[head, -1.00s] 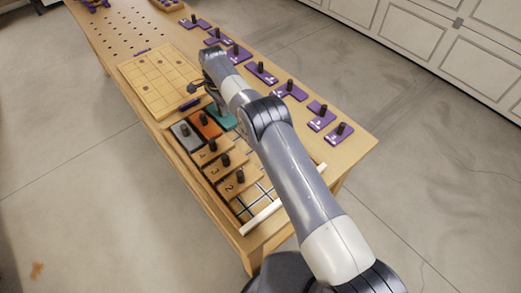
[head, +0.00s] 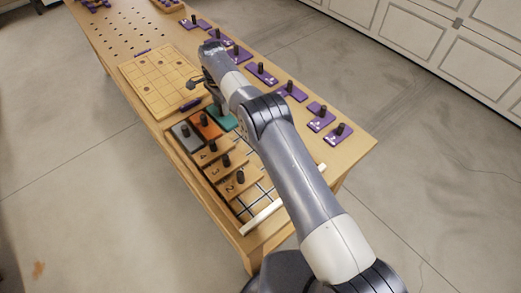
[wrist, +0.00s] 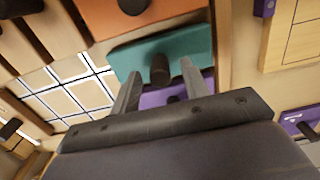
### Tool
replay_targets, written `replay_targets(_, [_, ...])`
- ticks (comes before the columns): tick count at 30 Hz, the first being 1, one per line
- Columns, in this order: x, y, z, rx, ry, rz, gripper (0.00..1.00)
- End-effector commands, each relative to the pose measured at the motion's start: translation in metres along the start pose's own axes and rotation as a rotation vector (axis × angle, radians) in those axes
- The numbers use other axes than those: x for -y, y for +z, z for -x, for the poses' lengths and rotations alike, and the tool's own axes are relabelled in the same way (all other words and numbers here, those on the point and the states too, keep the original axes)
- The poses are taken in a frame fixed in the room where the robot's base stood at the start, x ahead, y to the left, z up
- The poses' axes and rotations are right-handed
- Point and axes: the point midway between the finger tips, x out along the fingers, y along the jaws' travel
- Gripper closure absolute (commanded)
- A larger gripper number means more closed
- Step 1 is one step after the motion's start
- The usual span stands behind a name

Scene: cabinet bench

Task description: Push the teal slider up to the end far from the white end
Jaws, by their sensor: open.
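The teal slider (head: 221,117) lies at the far end of the tray, away from the white end (head: 266,211). In the wrist view the teal slider (wrist: 195,43) has a dark knob and its edge is close to the wooden tray wall; I cannot tell if they touch. My gripper (wrist: 160,71) is open, its two fingers on either side of the knob in the picture. I cannot tell whether the fingertips are around the knob or above it. In the head view my arm partly covers the slider.
An orange slider (head: 206,128) and a grey slider (head: 182,138) lie beside the teal one. Several numbered wooden sliders (head: 241,187) sit nearer the white end. The white grid floor (head: 252,197) shows bare. Purple knobbed pieces (head: 263,75) line the bench's right side.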

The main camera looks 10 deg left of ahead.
Motion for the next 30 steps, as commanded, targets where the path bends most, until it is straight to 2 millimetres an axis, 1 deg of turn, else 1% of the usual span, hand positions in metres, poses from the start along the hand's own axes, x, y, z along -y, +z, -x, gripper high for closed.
replay_targets(1, [0.0, 0.0, 0.006, 0.0, -0.001, 0.0, 0.56])
replay_targets(3, [0.0, 0.0, 0.011, 0.0, 0.0, 0.0, 0.56])
replay_targets(21, [0.0, 0.0, 0.053, 0.0, 0.0, 0.0, 0.56])
replay_targets(24, [0.0, 0.0, 0.056, 0.0, 0.001, 0.0, 0.56])
replay_targets(30, [0.0, 0.0, 0.055, 0.0, 0.001, 0.0, 0.56])
